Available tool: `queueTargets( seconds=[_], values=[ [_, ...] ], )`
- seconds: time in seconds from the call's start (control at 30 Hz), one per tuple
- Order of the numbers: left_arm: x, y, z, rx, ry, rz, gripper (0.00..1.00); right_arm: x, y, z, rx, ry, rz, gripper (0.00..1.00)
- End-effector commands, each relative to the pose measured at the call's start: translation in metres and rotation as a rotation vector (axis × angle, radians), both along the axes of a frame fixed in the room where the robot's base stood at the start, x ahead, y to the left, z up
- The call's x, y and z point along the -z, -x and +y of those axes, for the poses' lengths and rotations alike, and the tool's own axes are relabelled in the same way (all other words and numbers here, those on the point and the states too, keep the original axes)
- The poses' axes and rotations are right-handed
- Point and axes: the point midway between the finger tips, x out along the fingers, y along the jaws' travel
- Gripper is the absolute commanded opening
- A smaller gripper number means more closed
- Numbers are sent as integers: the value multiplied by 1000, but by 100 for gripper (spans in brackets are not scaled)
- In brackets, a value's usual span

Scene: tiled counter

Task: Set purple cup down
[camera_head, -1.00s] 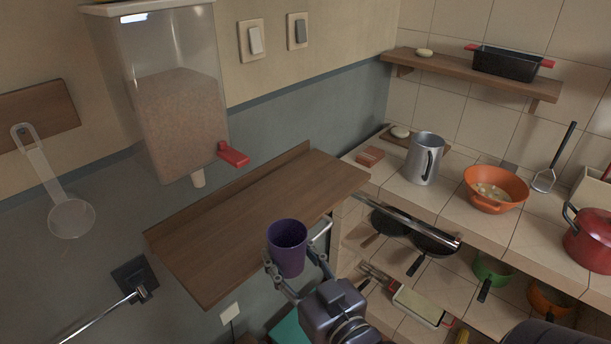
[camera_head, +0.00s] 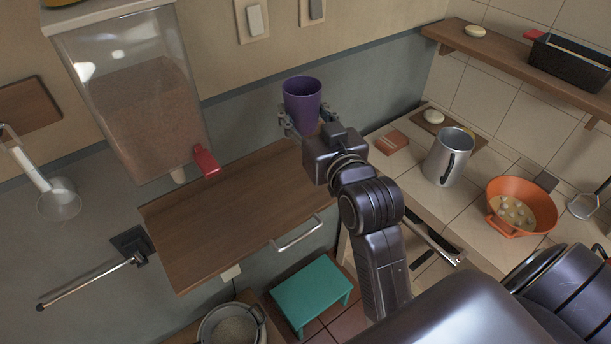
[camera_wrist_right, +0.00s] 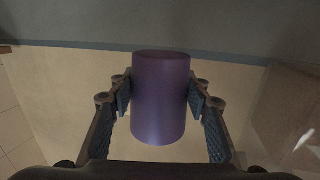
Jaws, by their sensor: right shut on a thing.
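The purple cup (camera_head: 302,104) is upright in my right gripper (camera_head: 308,122), in front of the wall and above the far right end of the wooden wall shelf (camera_head: 215,215). In the right wrist view the cup (camera_wrist_right: 161,98) stands between both fingers of the gripper (camera_wrist_right: 160,100), which are shut on its sides. The cup looks raised clear of the shelf, though my wrist hides part of the space beneath it. My left gripper does not show in either view.
A clear dispenser (camera_head: 135,95) with a red lever (camera_head: 206,161) hangs left of the cup. The tiled counter at right holds a metal mug (camera_head: 449,157) and an orange colander (camera_head: 521,206). A teal stool (camera_head: 311,291) stands below. The wooden shelf is bare.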

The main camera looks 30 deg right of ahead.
Motion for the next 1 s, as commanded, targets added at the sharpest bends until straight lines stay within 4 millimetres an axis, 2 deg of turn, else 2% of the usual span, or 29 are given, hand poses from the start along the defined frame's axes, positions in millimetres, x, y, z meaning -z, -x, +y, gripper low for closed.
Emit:
queueTargets(
  seconds=[0.03, 0.2, 0.4, 0.5, 0.73, 0.9, 1.0],
  values=[
    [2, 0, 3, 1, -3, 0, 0, 16, 1, 0, 0, -1, 11, 7],
    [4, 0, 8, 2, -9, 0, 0, 62, 1, 0, 0, 0, 12, 7],
    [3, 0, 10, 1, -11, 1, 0, 114, 2, 0, -1, 0, 9, 7],
    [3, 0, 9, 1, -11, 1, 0, 133, 1, 1, 0, 0, 6, 7],
    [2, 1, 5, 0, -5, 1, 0, 154, 1, 1, -1, 0, 2, 7],
    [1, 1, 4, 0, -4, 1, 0, 179, 1, 1, -1, -1, 5, 7],
    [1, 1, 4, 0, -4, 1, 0, 188, 1, 1, -1, 0, 2, 7]
  ],
)
